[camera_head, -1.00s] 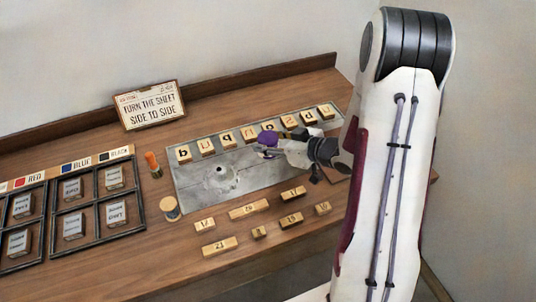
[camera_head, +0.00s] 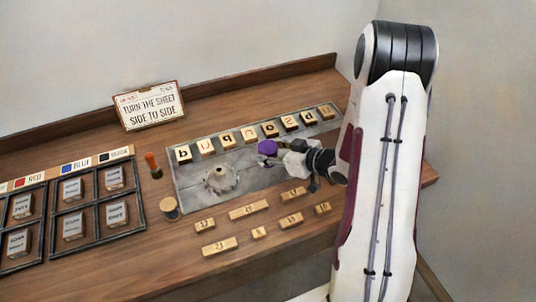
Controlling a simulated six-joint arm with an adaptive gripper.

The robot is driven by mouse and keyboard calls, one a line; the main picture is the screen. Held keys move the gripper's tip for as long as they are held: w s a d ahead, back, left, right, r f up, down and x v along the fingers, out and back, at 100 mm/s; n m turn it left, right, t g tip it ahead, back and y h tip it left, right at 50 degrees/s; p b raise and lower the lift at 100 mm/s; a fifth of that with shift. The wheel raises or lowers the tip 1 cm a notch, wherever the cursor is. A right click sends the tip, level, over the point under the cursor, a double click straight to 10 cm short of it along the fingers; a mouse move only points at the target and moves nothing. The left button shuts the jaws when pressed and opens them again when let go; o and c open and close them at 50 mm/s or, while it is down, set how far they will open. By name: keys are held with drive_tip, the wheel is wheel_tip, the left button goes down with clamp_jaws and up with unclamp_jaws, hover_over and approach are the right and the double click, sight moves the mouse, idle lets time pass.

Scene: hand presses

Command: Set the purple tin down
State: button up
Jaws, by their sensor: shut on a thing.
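The purple tin (camera_head: 267,147) is small and round and is held at the tip of my gripper (camera_head: 270,155). My gripper is shut on it, over the right half of the grey metal plate (camera_head: 195,197), just in front of the row of letter blocks. The tin seems to be close above the plate; I cannot tell whether it touches. The lower part of the tin is hidden by my fingers.
A row of letter blocks (camera_head: 228,139) lines the plate's back edge. A round toothed piece (camera_head: 221,178) sits on the plate's left half. Several wooden blocks (camera_head: 248,210) lie in front. An orange-handled tool (camera_head: 153,163) and a wooden cylinder (camera_head: 170,208) stand left.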

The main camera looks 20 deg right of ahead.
drive_tip(key=shift+f, duration=0.95)
drive_tip(key=shift+f, duration=0.1)
drive_tip(key=o, duration=1.3)
drive_tip(key=shift+c, duration=0.2)
drive_tip(key=v, duration=1.2)
